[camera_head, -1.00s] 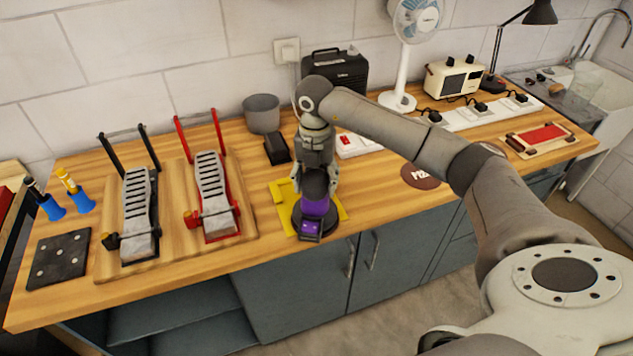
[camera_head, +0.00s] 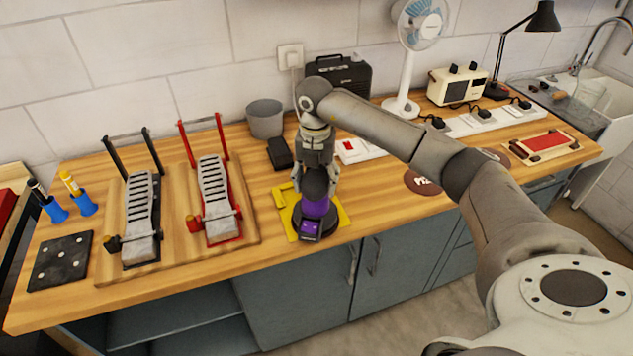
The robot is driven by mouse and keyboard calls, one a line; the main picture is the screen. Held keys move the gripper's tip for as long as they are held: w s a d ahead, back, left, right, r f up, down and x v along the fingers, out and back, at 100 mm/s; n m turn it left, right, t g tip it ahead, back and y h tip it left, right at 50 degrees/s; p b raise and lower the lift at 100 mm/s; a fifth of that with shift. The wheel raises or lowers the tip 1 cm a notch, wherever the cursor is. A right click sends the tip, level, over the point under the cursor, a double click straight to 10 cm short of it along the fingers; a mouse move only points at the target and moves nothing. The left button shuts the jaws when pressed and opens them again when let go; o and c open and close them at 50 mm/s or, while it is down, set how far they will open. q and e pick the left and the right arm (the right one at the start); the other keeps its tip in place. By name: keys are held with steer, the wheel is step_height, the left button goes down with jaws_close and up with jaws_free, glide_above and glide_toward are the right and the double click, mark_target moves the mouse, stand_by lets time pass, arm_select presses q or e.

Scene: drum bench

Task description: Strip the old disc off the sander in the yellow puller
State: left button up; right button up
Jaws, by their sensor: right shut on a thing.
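A purple and black sander (camera_head: 314,209) stands at the front edge of the wooden bench, over the yellow puller (camera_head: 343,217). The puller is a flat yellow plate lying on the bench. My right gripper (camera_head: 316,188) comes down from above and is shut on the sander's dark upper body. The sander's dark round base rests on or just above the plate; I cannot tell which. The old disc under it is hidden. A dark red round disc (camera_head: 421,183) lies on the bench to the right. My left gripper is not in view.
Two pedal-like clamps, one black (camera_head: 139,220) and one red (camera_head: 215,200), stand on wooden boards at the left. A grey pot (camera_head: 265,119), a black box (camera_head: 280,153), a fan (camera_head: 402,100) and a power strip (camera_head: 490,120) stand behind. Bare wood lies right of the puller.

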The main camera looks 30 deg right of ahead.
steer(key=shift+w+d+f+b, duration=0.1)
steer(key=shift+w+d+b, duration=0.25)
steer(key=shift+w, duration=0.65)
steer(key=shift+w+d+f+b, duration=0.2)
steer(key=shift+w+b, duration=0.3)
steer(key=shift+w, duration=0.45)
steer(key=shift+w+d+f+b, duration=0.1)
steer(key=shift+w+d+b, duration=0.25)
steer(key=shift+w, duration=0.65)
stand_by(0.7)
steer(key=shift+w+d+r+p, duration=0.1)
steer(key=shift+w+r+p, duration=0.4)
steer(key=shift+r+p, duration=0.2)
stand_by(1.1)
steer(key=shift+w+r, duration=0.1)
steer(key=shift+r, duration=0.25)
step_height(320, 180, up, 6)
steer(key=p, duration=0.5)
stand_by(1.2)
